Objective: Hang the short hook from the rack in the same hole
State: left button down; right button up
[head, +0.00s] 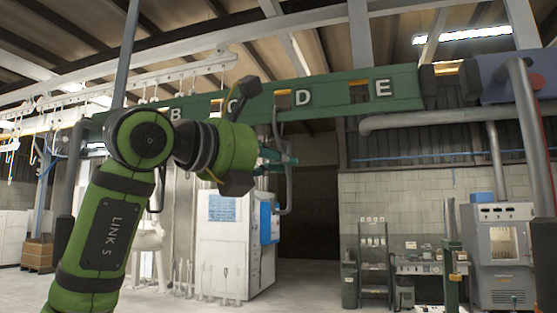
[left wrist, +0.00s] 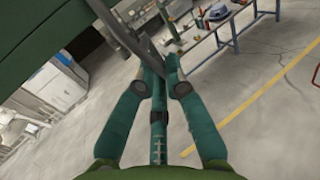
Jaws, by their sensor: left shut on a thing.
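The rack is a long green beam (head: 330,95) with letters B, C, D and E and square holes along its face. A grey curved hook (head: 289,190) hangs below the beam, under the hole (head: 283,98) between C and D. Its top is close to that hole, but I cannot tell whether it sits in it. My left gripper (head: 290,160) is below the beam, partly hidden behind my wrist. In the left wrist view the teal fingers of my left gripper (left wrist: 160,78) are closed on the grey bar of the hook (left wrist: 125,38). My right gripper is not in view.
A white cabinet (head: 222,245) with a blue box stands behind. A grey machine (head: 502,255) and a workbench (head: 418,267) are at the right. In the left wrist view, the beam (left wrist: 40,35) is close at upper left; the floor (left wrist: 265,75) below is largely clear.

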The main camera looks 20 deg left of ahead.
pick_arm(q)
jog(key=c, duration=1.2)
grip_release()
jog(key=shift+c, duration=0.2)
